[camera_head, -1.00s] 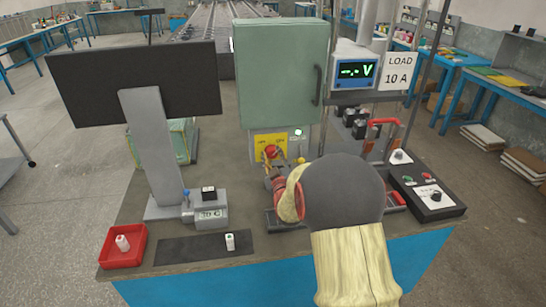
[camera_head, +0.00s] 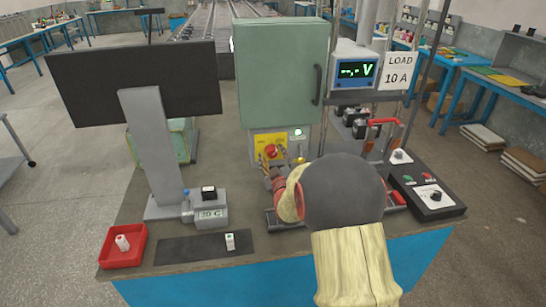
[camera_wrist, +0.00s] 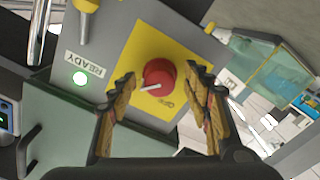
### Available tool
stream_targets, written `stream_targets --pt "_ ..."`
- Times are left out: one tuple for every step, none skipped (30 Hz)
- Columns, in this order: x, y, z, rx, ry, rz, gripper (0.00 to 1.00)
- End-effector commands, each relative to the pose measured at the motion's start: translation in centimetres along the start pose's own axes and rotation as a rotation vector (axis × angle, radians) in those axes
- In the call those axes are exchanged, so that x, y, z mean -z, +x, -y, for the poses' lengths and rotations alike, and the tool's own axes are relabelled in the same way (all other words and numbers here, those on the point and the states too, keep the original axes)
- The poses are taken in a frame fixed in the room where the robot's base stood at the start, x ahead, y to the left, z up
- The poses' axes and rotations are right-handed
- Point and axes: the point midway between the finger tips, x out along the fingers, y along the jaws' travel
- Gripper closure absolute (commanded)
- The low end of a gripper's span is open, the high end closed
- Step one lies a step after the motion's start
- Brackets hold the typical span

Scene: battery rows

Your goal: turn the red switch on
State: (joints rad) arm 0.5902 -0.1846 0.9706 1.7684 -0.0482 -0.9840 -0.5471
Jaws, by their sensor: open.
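The red switch (camera_wrist: 159,74) is a round red knob on a yellow plate (camera_wrist: 139,48) on a grey panel. A white pointer mark shows at its lower left in the wrist view; small lettering on the plate is hard to read. The red switch also shows in the head view (camera_head: 271,151), below the green cabinet. My gripper (camera_wrist: 162,76) is open, with one finger to each side of the knob. Its tips look close to the knob, but I cannot tell whether they touch it. My arm hides part of the bench in the head view.
A lit lamp (camera_wrist: 80,79) beside a READY label and a yellow-tipped lever (camera_wrist: 84,20) sit near the switch. The green cabinet (camera_head: 279,80) stands above. A voltage display (camera_head: 357,71) shows dashes. A monitor (camera_head: 136,82) and a red tray (camera_head: 108,258) are at left.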

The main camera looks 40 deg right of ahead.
Motion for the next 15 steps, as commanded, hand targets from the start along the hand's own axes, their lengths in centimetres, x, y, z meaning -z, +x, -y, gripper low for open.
stream_targets --pt "0.0 -0.2 0.0 0.0 0.0 0.0 0.51" --pt "0.0 -0.4 0.0 0.0 0.0 0.001 0.51" --pt "0.0 -0.8 0.0 0.0 0.0 0.001 0.51" --pt "0.0 -1.1 0.0 0.0 0.0 0.0 0.51" --pt "0.1 -1.5 -0.1 0.0 0.0 0.0 0.51" --pt "0.0 -2.1 0.0 0.0 0.0 0.001 0.51" --pt "0.1 -2.6 -0.1 -0.001 0.0 -0.001 0.51" --pt "0.0 -3.2 -0.1 -0.001 0.0 0.0 0.51" --pt "0.1 -4.0 -0.1 -0.001 0.0 -0.001 0.51" --pt "0.0 -4.6 -0.1 0.0 0.0 0.0 0.51" --pt "0.0 -5.2 -0.1 0.0 0.0 0.0 0.51" --pt "0.0 -6.0 0.0 0.0 0.0 0.001 0.51" --pt "0.0 -6.6 0.0 0.0 0.0 0.0 0.51" --pt "0.0 -7.2 -0.1 -0.001 0.0 0.0 0.51" --pt "0.0 -8.0 0.0 0.0 0.0 0.0 0.51"
